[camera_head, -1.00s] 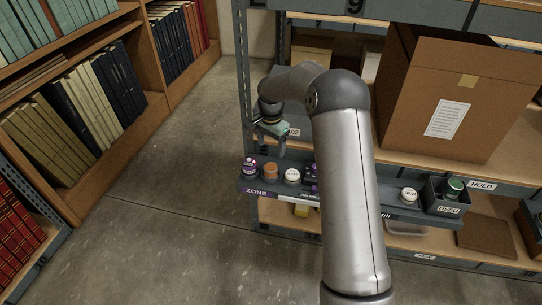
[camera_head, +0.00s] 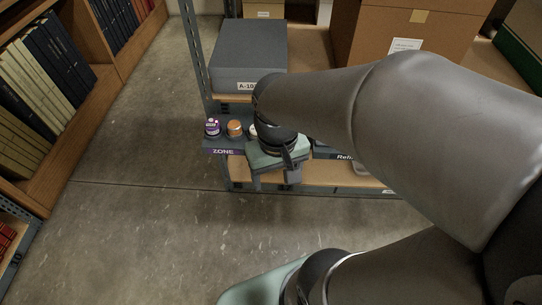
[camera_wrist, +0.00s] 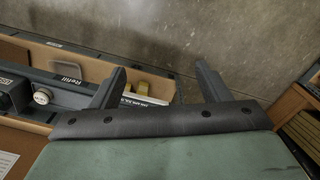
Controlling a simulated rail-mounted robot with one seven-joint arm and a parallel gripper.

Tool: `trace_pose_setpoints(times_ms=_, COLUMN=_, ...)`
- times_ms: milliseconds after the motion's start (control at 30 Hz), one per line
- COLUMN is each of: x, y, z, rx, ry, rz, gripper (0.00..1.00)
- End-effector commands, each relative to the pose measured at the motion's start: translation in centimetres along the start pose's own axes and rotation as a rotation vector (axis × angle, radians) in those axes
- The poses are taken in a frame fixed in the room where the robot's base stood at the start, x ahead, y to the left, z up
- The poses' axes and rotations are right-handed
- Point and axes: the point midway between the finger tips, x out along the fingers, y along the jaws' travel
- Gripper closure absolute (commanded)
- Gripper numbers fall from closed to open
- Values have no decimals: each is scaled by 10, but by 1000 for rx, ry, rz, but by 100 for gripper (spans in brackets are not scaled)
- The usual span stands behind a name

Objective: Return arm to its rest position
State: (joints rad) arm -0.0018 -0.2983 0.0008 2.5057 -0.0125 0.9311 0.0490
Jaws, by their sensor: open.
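My gripper (camera_head: 274,176) hangs in front of the shelf unit in the head view, at the end of my bent arm. My forearm and upper arm fill the right side of the head view and hide much of the shelf.
A tray labelled ZONE (camera_head: 222,151) holds a purple-and-white jar (camera_head: 213,127) and an orange-lidded jar (camera_head: 235,128). A grey box (camera_head: 249,58) and a cardboard box (camera_head: 405,32) stand on the shelf. A bookcase (camera_head: 60,150) stands left. The floor (camera_head: 140,215) between is clear.

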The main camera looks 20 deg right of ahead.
Motion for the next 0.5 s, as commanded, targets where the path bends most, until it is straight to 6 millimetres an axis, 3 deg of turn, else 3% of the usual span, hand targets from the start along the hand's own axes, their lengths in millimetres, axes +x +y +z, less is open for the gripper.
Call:
trace_pose_setpoints(times_ms=133, x=5, y=0, z=19, rx=-38, ry=1, rz=-10, gripper=30)
trace_pose_setpoints(times_ms=400, x=4, y=0, z=19, rx=-40, ry=0, rz=-11, gripper=30)
trace_pose_setpoints(times_ms=500, x=-9, y=-1, z=19, rx=-44, ry=3, rz=-12, gripper=30)
